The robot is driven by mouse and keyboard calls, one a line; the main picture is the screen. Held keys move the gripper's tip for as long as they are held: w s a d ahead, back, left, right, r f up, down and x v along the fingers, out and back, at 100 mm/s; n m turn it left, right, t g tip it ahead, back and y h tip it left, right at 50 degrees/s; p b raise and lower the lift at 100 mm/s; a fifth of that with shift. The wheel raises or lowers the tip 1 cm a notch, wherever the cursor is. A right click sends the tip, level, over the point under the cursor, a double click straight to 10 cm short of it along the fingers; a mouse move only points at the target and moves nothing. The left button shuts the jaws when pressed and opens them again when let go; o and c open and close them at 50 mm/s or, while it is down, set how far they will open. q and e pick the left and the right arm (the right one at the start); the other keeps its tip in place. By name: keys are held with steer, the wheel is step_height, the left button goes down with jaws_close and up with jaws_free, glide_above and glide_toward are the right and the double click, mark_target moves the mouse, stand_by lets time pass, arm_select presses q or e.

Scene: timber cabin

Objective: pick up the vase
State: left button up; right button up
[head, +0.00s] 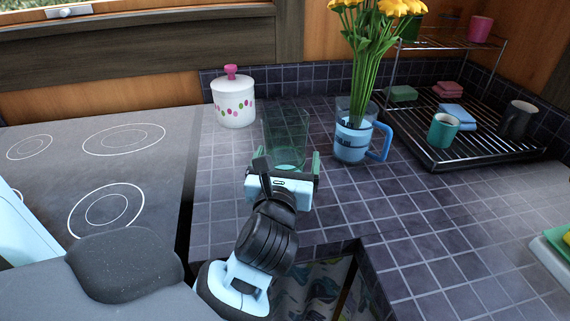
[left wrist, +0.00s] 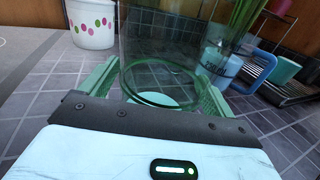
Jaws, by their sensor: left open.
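The vase (head: 285,140) is a clear, green-tinted glass cylinder standing upright on the dark tiled counter. My left gripper (head: 287,163) is open just in front of it, low near its base. In the left wrist view the vase (left wrist: 165,50) stands upright, with its round base between the green fingers of my left gripper (left wrist: 158,85), one finger on each side. I cannot tell whether either finger touches the glass. The vase looks empty. My right gripper is not in view.
A blue-handled pitcher (head: 352,143) with yellow flowers (head: 385,8) stands close on the vase's right. A dotted white jar (head: 233,103) stands behind left. A wire rack (head: 470,150) with mugs is at right. The cooktop (head: 60,180) is left; an opening lies in front.

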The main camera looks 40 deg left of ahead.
arm_select(q)
steer(key=shift+c, duration=0.3)
steer(key=c, duration=1.2)
steer(key=shift+r, duration=0.1)
steer(key=shift+c, duration=1.1)
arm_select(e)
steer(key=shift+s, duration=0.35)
